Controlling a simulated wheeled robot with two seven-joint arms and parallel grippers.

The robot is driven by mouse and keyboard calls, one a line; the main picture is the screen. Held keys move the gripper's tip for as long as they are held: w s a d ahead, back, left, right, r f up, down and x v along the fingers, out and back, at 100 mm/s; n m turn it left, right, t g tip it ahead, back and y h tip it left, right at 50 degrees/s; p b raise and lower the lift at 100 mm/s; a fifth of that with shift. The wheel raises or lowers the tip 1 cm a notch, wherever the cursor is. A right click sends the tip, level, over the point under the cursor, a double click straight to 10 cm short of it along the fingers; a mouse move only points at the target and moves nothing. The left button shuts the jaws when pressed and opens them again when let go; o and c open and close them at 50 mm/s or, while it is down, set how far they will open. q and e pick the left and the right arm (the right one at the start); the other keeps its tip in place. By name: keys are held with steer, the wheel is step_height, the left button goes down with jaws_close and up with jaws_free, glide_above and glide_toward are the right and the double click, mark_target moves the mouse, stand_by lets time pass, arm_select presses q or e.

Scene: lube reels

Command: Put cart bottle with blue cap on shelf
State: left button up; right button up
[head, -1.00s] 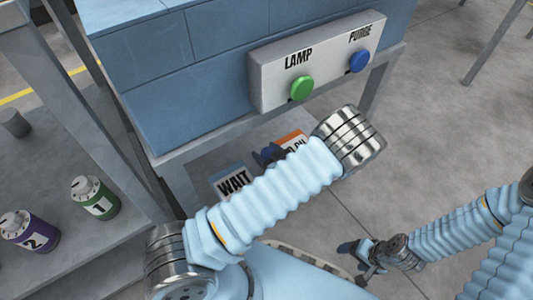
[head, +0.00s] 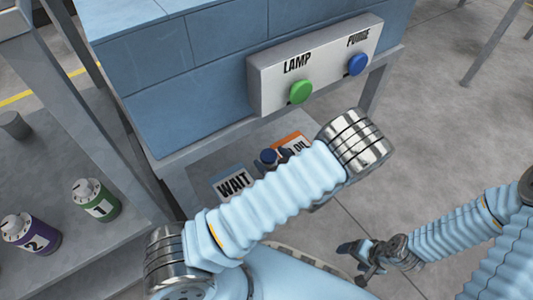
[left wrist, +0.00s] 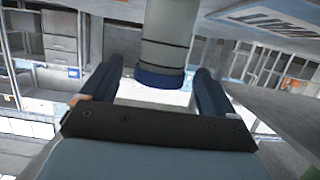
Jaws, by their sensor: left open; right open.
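In the left wrist view a grey-green cylinder with dark rings and a blue cap (left wrist: 160,79) stands between my left gripper's (left wrist: 165,85) two open fingers, with a gap on both sides. In the head view a round blue cap (head: 268,157) shows beside the arm, near the WAIT and orange-edged cards; the bottle below it is hidden. The left arm hides most of the left gripper (head: 277,154) there. My right gripper (head: 358,256) is open and empty, low over the floor. A grey shelf (head: 60,185) stands at the left.
A green bottle marked 1 (head: 95,200) and a purple bottle marked 2 (head: 30,232) stand on the left shelf. A control box (head: 315,65) with green LAMP and blue PURGE buttons juts out above the lower panel with the WAIT card (head: 233,183). Floor is clear at right.

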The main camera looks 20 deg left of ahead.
arm_select(q)
steer(key=v, duration=0.8)
steer(key=shift+d+p, duration=0.15)
steer(key=shift+p, duration=0.3)
steer(key=shift+r, duration=0.1)
